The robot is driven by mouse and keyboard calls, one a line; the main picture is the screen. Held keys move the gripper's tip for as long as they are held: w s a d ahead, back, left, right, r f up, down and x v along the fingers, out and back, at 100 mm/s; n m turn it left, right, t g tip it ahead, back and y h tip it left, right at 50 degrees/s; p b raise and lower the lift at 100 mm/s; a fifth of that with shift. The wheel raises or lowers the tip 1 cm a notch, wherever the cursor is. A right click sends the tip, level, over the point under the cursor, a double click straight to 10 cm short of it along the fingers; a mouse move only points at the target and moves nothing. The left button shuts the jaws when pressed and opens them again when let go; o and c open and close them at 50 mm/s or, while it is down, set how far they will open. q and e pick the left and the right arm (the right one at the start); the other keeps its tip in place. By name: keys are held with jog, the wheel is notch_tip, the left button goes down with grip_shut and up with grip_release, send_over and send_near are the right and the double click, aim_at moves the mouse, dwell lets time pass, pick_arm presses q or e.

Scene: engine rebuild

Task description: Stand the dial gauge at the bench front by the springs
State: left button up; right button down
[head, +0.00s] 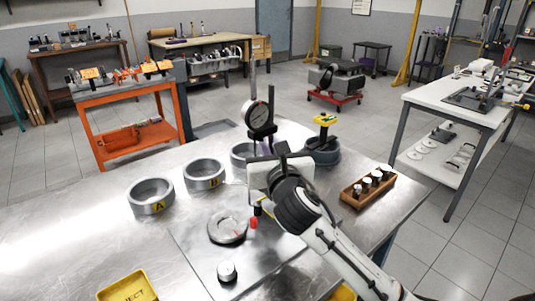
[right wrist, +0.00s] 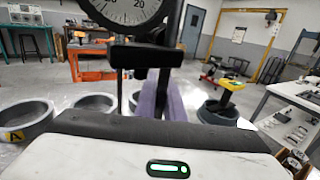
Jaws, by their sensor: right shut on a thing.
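The dial gauge (head: 257,115) has a round white face on a dark upright post and shows above the middle of the metal bench (head: 75,240). My right gripper (head: 264,147) is shut on it and holds it upright, with the gripper body below and in front of it. In the right wrist view the lower part of the gauge face (right wrist: 125,8) shows at the top, above the purple fingers (right wrist: 160,95). The gauge's base is hidden, so I cannot tell whether it touches the bench. I cannot make out the springs. My left gripper is out of view.
Grey ring cups marked A (head: 151,196) and B (head: 204,174) stand left of my arm. A cup with a yellow-topped part (head: 325,150) and a wooden tray of pistons (head: 368,188) stand right. A flat plate (head: 190,248) and yellow bin (head: 127,287) lie in front.

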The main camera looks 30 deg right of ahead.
aim_at(267, 106)
notch_tip(267, 106, up, 9)
jog(key=shift+p, duration=1.1)
jog(key=shift+f, duration=0.1)
dwell(0.4)
